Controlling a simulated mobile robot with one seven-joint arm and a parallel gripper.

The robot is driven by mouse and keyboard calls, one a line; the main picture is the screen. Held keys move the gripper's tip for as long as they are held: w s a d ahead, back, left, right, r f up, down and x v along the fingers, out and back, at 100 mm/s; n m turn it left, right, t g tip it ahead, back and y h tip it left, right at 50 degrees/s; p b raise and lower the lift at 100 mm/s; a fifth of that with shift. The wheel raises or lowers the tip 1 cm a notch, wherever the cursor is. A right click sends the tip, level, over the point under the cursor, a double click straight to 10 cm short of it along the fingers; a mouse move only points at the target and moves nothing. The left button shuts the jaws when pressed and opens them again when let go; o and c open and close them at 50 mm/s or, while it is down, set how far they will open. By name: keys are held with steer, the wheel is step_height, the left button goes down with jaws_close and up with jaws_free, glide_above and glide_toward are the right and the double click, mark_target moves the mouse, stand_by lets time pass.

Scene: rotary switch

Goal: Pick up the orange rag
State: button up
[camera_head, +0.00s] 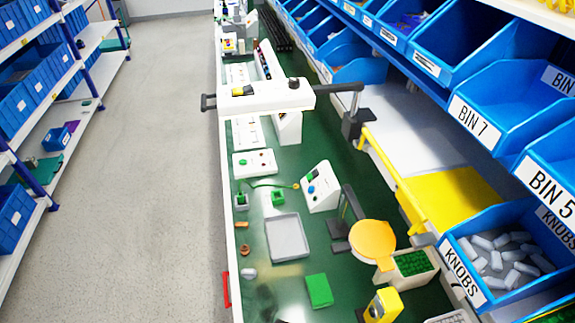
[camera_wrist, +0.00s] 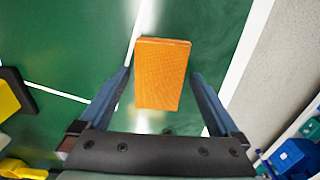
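The orange rag (camera_wrist: 162,74) is a flat, folded rectangle with a woven texture, lying on a green surface in the wrist view. My gripper (camera_wrist: 161,73) is open, with one dark blue finger on each side of the rag in the picture. Gaps show between the rag and both fingers, and nothing is held. How far the fingertips are above the rag is hard to tell. In the head view I cannot make out the orange rag or my gripper.
The green workbench (camera_head: 290,250) holds a grey tray (camera_head: 288,238), a green block (camera_head: 319,290) and small control boxes. Blue bins (camera_head: 500,245) line its right side. Open floor (camera_head: 150,150) lies left, with shelves beyond. A yellow and black object (camera_wrist: 12,98) is left in the wrist view.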

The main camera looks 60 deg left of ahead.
steer(key=c, duration=1.3)
steer(key=shift+r, duration=5.05)
